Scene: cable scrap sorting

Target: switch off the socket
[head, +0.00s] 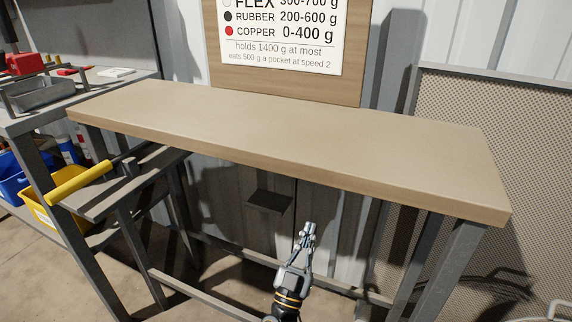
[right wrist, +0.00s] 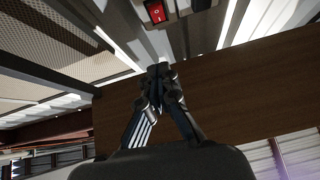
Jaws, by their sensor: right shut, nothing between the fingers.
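The socket's red rocker switch (right wrist: 156,12) shows at the top edge of the right wrist view, in a dark frame with a light mark on it. The top of the switch is close to the picture edge. I cannot make out the socket in the head view. My right gripper (head: 308,232) is in front of the table, lower than its front edge. In the right wrist view its fingers (right wrist: 160,70) are shut with nothing between them, apart from the switch in the picture. My left gripper is out of view.
The wooden table (head: 300,140) has a bare top; its legs and lower bars stand around the space below. A mesh panel (head: 500,150) stands at right. A sign (head: 282,50) stands behind the table.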

